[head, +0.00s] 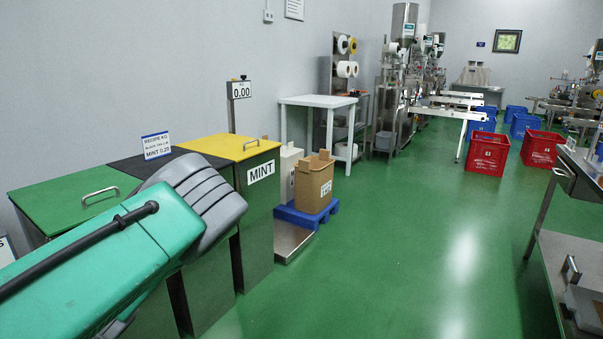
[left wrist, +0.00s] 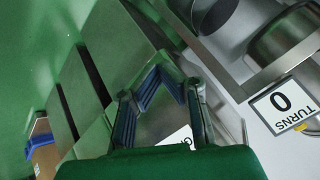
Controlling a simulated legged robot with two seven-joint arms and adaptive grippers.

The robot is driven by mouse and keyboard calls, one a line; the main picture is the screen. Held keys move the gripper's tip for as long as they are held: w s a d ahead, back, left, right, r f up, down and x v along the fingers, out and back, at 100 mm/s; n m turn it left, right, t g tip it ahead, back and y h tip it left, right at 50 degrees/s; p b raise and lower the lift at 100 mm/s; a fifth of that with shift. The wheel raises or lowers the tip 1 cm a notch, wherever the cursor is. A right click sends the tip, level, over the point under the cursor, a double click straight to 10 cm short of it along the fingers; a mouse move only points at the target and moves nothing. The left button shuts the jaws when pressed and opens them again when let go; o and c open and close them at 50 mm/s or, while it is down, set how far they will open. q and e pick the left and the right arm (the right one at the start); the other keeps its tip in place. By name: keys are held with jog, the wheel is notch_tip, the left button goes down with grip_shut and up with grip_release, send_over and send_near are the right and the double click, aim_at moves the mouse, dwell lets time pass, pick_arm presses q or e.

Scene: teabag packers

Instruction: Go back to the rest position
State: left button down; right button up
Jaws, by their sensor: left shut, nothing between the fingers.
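My left arm, teal with a grey joint cover, comes in from the left in the head view, in front of the bins; its gripper is hidden there. In the left wrist view my left gripper (left wrist: 162,72) is shut and empty, its blue-padded fingers meeting at the tips. Steel surfaces and part of a white label show behind and between the fingers. My right gripper is in neither view.
Lidded bins stand along the left wall: green (head: 75,200), black, and yellow (head: 232,146) marked MINT. A carton (head: 312,188) sits on a blue pallet (head: 308,217). Red crates (head: 487,153) stand farther back. A "TURNS 0" sign (left wrist: 283,106) shows at the wrist. Green floor is clear centrally.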

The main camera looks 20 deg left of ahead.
pick_arm(q)
jog(key=s+d+m+h+p, duration=0.1)
jog(key=s+d+m+h, duration=0.1)
jog(key=s+d, duration=0.4)
jog(key=s+d+f+m+h+p, duration=0.1)
jog(key=s+d+m+h, duration=0.2)
jog(key=s+d, duration=0.4)
jog(key=s+d+f+m+g+h+p, duration=0.1)
jog(key=s+d, duration=0.5)
jog(key=d, duration=1.3)
jog(key=shift+s+m+h+p, duration=0.25)
jog(key=shift+m+h+p, duration=0.35)
jog(key=shift+m+h, duration=0.6)
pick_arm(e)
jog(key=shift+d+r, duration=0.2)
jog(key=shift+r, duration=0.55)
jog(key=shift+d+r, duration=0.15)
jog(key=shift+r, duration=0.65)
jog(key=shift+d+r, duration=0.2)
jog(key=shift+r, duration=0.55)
